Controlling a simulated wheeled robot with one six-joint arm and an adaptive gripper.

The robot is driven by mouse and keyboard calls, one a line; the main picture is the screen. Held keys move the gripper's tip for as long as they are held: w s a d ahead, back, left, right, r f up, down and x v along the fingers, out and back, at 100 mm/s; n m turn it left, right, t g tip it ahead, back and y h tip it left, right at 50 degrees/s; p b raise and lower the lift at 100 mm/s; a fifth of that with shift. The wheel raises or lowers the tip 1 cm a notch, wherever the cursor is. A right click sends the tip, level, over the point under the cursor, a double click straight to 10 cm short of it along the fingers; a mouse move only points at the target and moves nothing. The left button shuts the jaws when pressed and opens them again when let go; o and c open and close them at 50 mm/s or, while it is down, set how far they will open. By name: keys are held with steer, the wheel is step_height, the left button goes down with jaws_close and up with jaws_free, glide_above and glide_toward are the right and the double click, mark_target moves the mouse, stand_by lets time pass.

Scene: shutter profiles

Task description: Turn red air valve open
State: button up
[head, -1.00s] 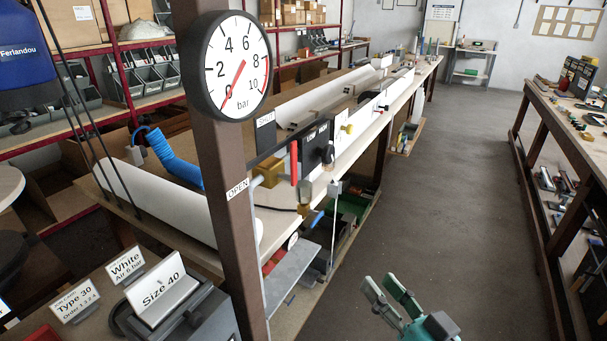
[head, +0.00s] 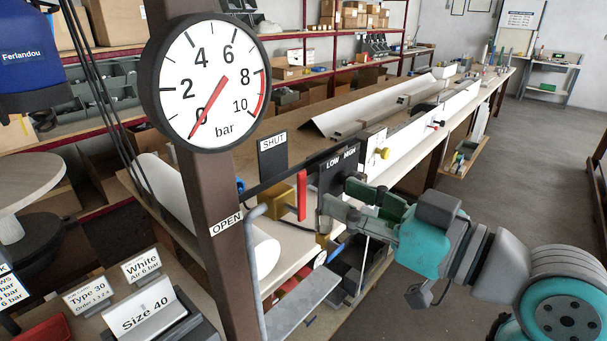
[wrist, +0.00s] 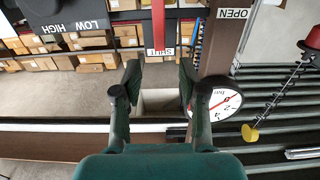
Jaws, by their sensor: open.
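The wrist view looks upside down: the red handle (wrist: 158,22) lies beyond the gap between my fingertips (wrist: 158,78), near the SHUT sign (wrist: 160,51).
A round pressure gauge (head: 206,82) on a brown post (head: 207,185) has its needle at 0. A grey bent pipe and shelf (head: 300,298) sit below the valve. A yellow knob (head: 384,153) is on the bench to the right. The aisle floor (head: 500,150) is clear.

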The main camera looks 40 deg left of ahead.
mark_target(303, 179)
steer(key=a, duration=0.8)
steer(key=shift+w+a, duration=0.3)
steer(key=shift+w, duration=0.05)
jaws_close()
